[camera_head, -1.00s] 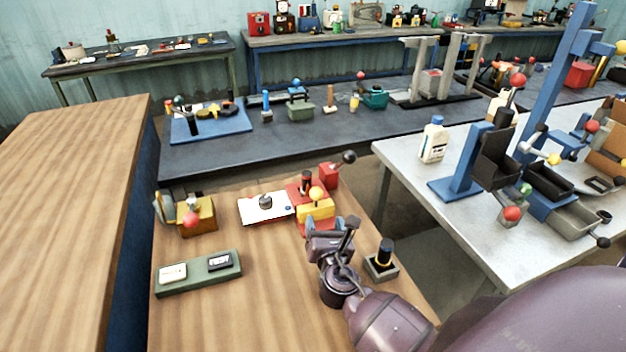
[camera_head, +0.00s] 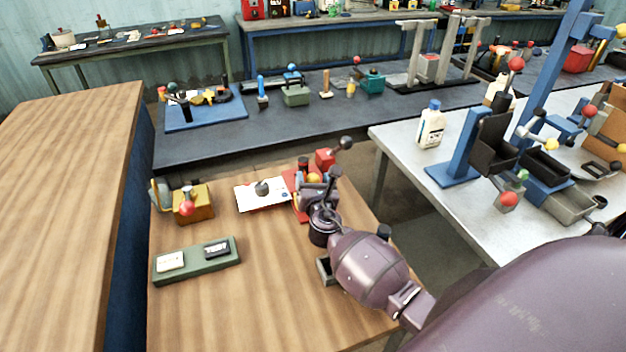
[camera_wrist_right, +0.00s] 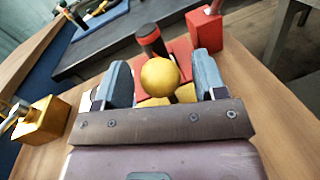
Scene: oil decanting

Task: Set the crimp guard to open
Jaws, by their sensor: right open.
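A red fixture (camera_head: 297,207) stands on the near wooden bench, beside a white plate (camera_head: 258,195). It carries a yellow part with a round yellow knob (camera_wrist_right: 160,76), probably the crimp guard; no label is readable. My right gripper (camera_head: 318,182) is over this fixture and hides most of the yellow part in the head view. In the right wrist view, the gripper's two grey fingers (camera_wrist_right: 162,82) are apart, with the yellow knob between them and a gap on each side. A black cylinder with a red band (camera_wrist_right: 150,38) stands just behind the knob. My left gripper is not in view.
A red block with a black-knobbed lever (camera_head: 326,158) stands behind the fixture. A brass box with a red knob (camera_head: 192,202) and a green tray with two labelled plates (camera_head: 196,266) are at left. Bare wood lies in front.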

